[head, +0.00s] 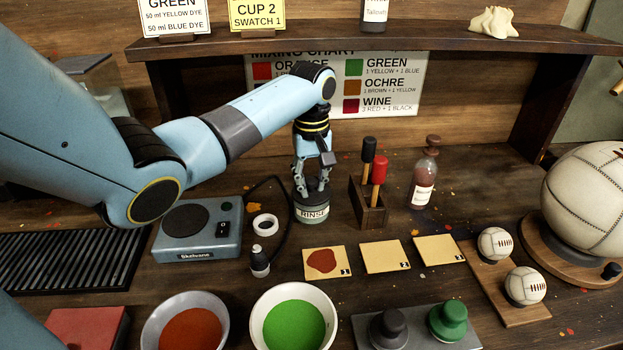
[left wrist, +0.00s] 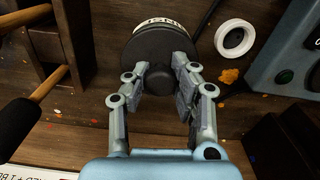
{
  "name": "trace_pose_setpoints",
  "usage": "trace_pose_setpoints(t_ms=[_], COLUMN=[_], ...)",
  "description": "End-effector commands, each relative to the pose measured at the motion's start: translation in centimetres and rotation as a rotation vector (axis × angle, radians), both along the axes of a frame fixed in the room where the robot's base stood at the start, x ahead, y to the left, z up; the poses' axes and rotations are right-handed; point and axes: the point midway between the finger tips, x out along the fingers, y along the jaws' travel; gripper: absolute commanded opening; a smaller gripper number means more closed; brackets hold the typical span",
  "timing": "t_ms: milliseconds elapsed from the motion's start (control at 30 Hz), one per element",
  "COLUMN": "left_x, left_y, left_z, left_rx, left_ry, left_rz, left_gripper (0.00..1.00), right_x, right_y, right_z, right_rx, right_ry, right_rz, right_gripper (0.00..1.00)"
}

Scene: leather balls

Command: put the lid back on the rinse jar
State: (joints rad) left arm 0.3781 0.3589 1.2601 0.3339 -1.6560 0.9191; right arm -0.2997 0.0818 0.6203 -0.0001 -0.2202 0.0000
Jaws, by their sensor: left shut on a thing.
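The rinse jar (head: 312,214), with its RINSE label, stands on the bench near the middle of the head view. Its label edge also shows at the top of the left wrist view (left wrist: 162,24). The dark round lid (left wrist: 150,46) lies over the jar's mouth and hides it. I cannot tell if a thin gap is left between lid and jar. My left gripper (head: 311,188) points down from above, its fingers closed around the lid's knob (left wrist: 159,76). My right gripper is not in view.
Swatch cards (head: 385,257) and bowls (head: 333,342) lie in front. A shelf (head: 450,39) overhangs behind.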

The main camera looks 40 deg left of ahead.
Motion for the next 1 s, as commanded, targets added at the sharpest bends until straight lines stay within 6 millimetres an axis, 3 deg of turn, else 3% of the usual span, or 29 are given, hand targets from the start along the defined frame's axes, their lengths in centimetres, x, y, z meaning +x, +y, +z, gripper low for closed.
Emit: trace_pose_setpoints(t_ms=[1000], left_x=[-0.01], left_y=[-0.01], left_z=[-0.35], left_rx=[0.0], left_ry=[0.0], left_rz=[-0.001], left_gripper=[0.01], right_x=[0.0], right_y=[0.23], right_z=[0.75], right_rx=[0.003], right_ry=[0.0], right_rz=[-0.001], right_gripper=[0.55])
